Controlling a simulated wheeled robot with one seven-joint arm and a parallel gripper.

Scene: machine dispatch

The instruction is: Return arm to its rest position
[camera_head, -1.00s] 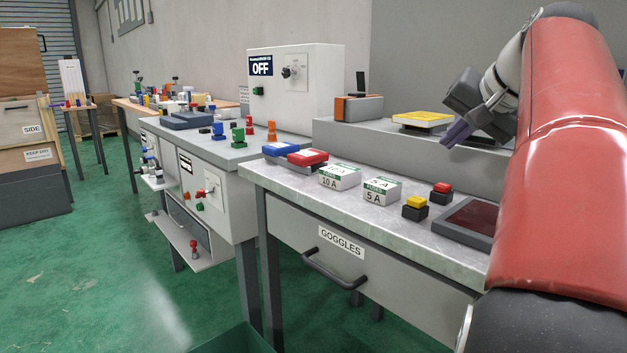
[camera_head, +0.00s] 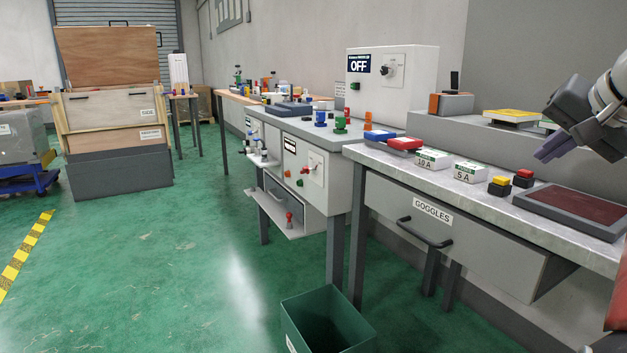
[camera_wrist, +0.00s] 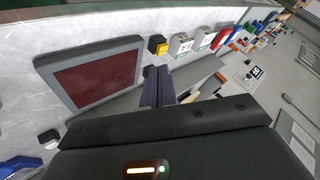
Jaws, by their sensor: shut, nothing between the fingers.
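My gripper (camera_head: 546,153) is at the right of the head view, above the grey workbench (camera_head: 470,188), with its purple-grey fingers pointing down and left. The fingers are shut with nothing between them. In the wrist view my gripper (camera_wrist: 157,88) shows the fingers together, above the bench and apart from its objects.
A green bin (camera_head: 325,322) stands in front. A GOGGLES drawer (camera_head: 432,212) is closed. Green floor at left is open.

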